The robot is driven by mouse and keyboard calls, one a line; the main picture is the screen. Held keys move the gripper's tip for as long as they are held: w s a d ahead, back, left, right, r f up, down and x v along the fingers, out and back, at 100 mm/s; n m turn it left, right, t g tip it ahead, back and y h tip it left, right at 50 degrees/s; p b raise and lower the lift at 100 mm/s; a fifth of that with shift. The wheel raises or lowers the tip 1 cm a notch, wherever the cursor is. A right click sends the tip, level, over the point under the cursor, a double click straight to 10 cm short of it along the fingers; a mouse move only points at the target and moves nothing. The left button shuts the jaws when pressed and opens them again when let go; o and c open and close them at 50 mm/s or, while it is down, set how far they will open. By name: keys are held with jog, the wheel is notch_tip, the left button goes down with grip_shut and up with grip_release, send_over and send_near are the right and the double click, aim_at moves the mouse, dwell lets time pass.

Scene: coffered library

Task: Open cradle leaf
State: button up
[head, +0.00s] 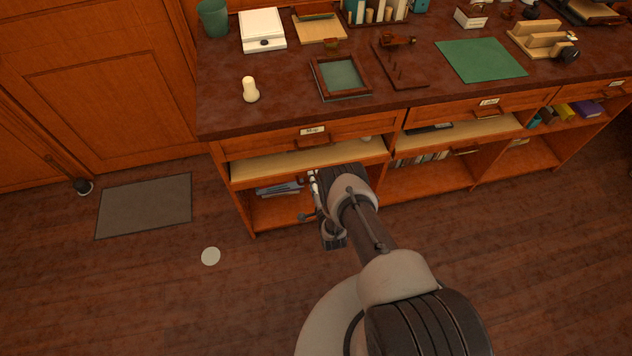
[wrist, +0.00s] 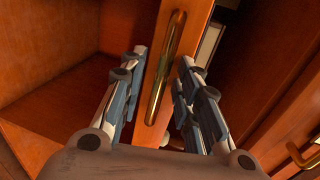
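My gripper (head: 314,194) is low in front of the desk's left bay, below the desktop. In the wrist view my gripper (wrist: 162,58) is open, with one finger on each side of a long brass handle (wrist: 164,65). The handle is fixed to a narrow wooden front; I see no clear finger contact. A pale wooden piece with raised blocks (head: 541,38) stands at the right of the desktop. It may be the cradle, but I cannot tell for sure, nor make out its leaf.
The desktop (head: 290,110) holds a cream knob-like object (head: 250,89), a framed tray (head: 340,76), a white scale (head: 262,29) and a green mat (head: 480,60). A grey floor mat (head: 144,205) and a pale disc (head: 211,256) lie left. The floor between is clear.

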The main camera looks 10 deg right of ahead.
grip_shut()
dwell(0.7)
